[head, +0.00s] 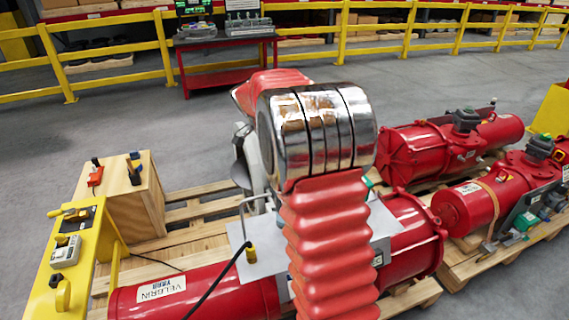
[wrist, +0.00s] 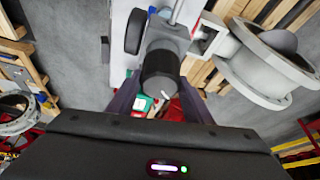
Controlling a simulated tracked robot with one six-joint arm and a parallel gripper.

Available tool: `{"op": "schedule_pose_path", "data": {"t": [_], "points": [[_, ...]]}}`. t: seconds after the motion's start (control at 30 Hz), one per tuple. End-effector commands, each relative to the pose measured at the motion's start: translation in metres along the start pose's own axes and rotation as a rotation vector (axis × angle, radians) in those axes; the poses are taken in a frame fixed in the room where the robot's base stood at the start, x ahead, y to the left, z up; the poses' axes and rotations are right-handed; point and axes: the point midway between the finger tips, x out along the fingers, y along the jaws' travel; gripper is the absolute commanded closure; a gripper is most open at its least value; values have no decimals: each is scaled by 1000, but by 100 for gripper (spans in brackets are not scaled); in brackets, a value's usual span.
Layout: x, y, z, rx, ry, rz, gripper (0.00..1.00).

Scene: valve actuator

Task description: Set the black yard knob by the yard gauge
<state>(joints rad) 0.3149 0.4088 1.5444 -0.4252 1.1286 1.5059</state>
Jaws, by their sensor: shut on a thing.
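In the wrist view a black round knob (wrist: 160,70) with a white mark near its edge sits on a grey fitting (wrist: 165,35). My gripper (wrist: 158,86) has one dark finger on each side of the knob and is shut on it. A dark rounded disc (wrist: 134,31) stands beside the fitting; I cannot tell whether it is the yard gauge, and no dial face shows. In the head view my red-sleeved arm hides the gripper and the knob.
A pale flanged pipe part (wrist: 265,65) is close right of the knob. Red cylinders (head: 445,145) lie on wooden pallets (head: 205,205). A yellow panel (head: 70,255) and a wooden box (head: 125,195) stand left. Yellow railing (head: 110,50) and a red bench (head: 228,42) are behind, across open floor.

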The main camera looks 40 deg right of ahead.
Motion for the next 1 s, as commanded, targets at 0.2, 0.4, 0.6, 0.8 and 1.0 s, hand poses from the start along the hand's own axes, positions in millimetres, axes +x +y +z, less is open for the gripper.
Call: {"op": "schedule_pose_path", "data": {"t": [0.2, 0.4, 0.6, 0.8, 1.0], "points": [[0, -2, 2, 180, -2, 73, 77], [0, -1, 2, 315, -2, 129, 77], [-1, -1, 2, 397, -3, 162, 77], [-1, -1, 2, 428, -4, 176, 77], [-1, -1, 2, 431, -4, 177, 77]]}}
